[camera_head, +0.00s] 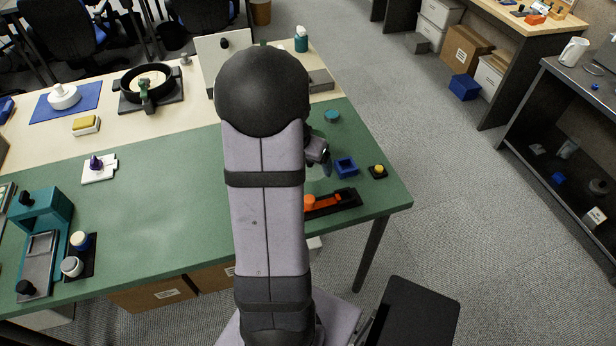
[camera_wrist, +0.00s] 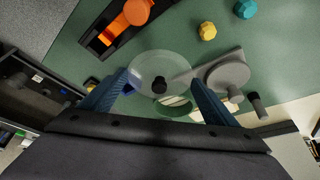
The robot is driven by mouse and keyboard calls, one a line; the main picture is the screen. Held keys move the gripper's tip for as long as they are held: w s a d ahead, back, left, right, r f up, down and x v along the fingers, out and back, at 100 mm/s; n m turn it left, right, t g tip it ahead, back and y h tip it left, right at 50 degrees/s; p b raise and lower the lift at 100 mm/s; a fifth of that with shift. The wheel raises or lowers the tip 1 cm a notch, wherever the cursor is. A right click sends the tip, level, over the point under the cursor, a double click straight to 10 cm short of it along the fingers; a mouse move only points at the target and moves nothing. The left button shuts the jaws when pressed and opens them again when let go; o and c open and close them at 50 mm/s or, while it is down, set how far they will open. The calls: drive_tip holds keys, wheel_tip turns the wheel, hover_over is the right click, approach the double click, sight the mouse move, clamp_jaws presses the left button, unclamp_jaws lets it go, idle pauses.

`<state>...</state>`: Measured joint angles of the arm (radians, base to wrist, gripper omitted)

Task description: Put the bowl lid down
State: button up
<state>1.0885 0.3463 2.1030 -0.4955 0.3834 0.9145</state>
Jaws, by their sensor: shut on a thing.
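The bowl lid (camera_wrist: 150,64) is a clear, pale round disc with a black knob (camera_wrist: 160,84). In the wrist view it sits between the two blue fingers of my gripper (camera_wrist: 160,82), which are shut on it at its sides. The lid appears held above the green table. A round pale green rim (camera_wrist: 176,102) shows partly below it; I cannot tell whether this is the bowl.
A blue open box (camera_head: 345,167) and a yellow-topped button (camera_head: 378,171) stand close to the gripper. A black and orange tool (camera_head: 332,204) lies near the front edge. A grey round piece (camera_wrist: 228,75) and teal (camera_wrist: 245,9) and yellow (camera_wrist: 207,31) pieces lie nearby.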

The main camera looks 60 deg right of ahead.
drive_tip(key=shift+f+b, duration=0.65)
drive_tip(key=shift+f, duration=2.4)
drive_tip(key=shift+f, duration=0.15)
drive_tip(key=o, duration=0.8)
drive_tip(key=shift+c, duration=0.2)
drive_tip(key=shift+r, duration=0.4)
drive_tip(key=p+v, duration=0.1)
drive_tip(key=v, duration=1)
drive_tip(key=shift+a+r, duration=0.25)
drive_tip(key=shift+a, duration=0.05)
